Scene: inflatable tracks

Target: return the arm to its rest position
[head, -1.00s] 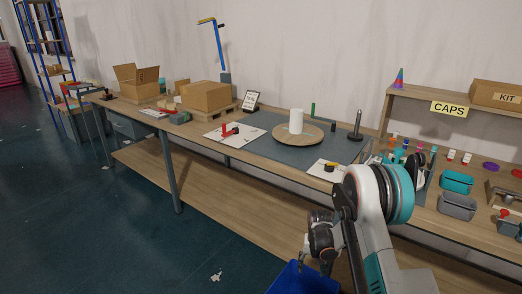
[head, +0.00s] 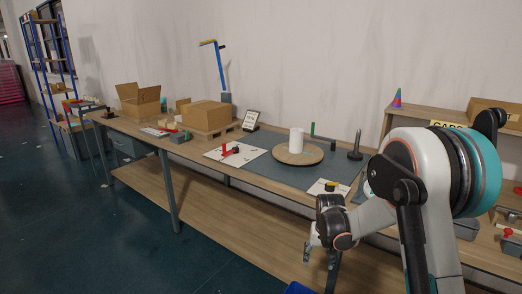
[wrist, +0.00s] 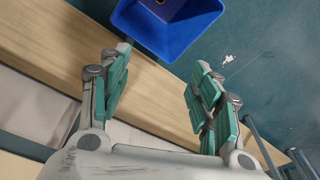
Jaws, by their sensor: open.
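My gripper (wrist: 160,88) is open in the wrist view, with its two teal-padded fingers spread apart and nothing between them. It points down over the table's lower wooden shelf and the dark floor. In the head view, my gripper (head: 318,254) hangs at the end of my arm, in front of the long workbench's front edge. My white and teal arm is bent up at the right and hides much of the bench's right part.
A blue bin (wrist: 168,28) stands on the floor beyond my fingertips. The workbench (head: 188,148) holds cardboard boxes (head: 205,115), a round wooden board (head: 299,154) with a white cylinder (head: 296,140), and a dark post (head: 356,146). Open floor (head: 90,230) lies at the left.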

